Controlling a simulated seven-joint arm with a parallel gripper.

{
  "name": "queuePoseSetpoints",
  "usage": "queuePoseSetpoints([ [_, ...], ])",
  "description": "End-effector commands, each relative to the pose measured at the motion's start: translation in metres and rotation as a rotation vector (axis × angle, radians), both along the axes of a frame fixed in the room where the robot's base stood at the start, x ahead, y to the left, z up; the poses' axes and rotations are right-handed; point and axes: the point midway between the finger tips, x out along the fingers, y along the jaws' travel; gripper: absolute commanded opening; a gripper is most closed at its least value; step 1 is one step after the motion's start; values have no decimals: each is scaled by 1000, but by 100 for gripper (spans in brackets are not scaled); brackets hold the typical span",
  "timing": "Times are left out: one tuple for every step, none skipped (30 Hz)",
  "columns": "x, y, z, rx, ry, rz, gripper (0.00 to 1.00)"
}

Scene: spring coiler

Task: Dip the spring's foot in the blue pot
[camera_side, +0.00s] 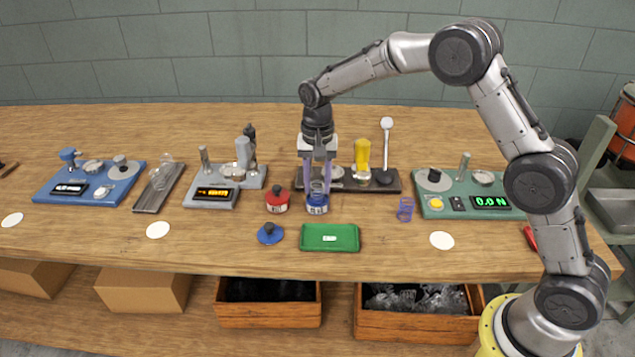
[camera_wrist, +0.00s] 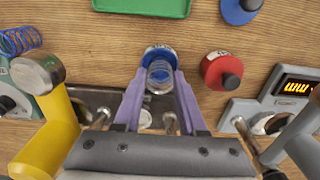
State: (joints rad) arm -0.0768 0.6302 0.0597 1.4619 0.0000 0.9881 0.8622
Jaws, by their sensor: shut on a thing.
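The blue pot (camera_side: 318,207) stands open on the wood table, directly under my gripper (camera_side: 318,184). My gripper points straight down, its purple fingers shut on a pale, see-through spring (camera_wrist: 160,74). In the wrist view the spring lies in line with the blue pot (camera_wrist: 158,50), and blue shows through its coils. The fingertips are at the pot's mouth. The spring's foot is hidden, so I cannot tell how deep it is or whether it touches the blue inside. The blue lid (camera_side: 270,233) lies on the table in front and to the left.
A red pot (camera_side: 277,199) stands close left of the blue one. A green tray (camera_side: 330,238) lies in front. A dark plate with a yellow-handled device (camera_side: 362,152) is close behind. A loose blue-violet spring (camera_side: 405,210) stands to the right, before a green scale (camera_side: 465,195).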

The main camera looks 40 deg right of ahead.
Motion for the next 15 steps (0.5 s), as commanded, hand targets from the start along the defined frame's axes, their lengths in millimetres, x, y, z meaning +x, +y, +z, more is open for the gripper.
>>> queuePoseSetpoints([
  [-1,0,-3,-1,5,0,9],
  [-1,0,-3,-1,5,0,9],
  [-1,0,-3,-1,5,0,9],
  [-1,0,-3,-1,5,0,9],
  [-1,0,-3,-1,5,0,9],
  [-1,0,-2,-1,5,0,9],
  [-1,0,-1,0,4,0,9],
  [0,0,1,-1,4,0,9],
  [0,0,4,0,3,0,9],
  [0,0,7,-1,2,0,9],
  [0,0,9,-1,2,0,9],
  [0,0,13,0,1,0,9],
  [0,0,15,-1,1,0,9],
  [0,0,17,0,0,0,9],
  [0,0,20,-1,1,0,9],
])
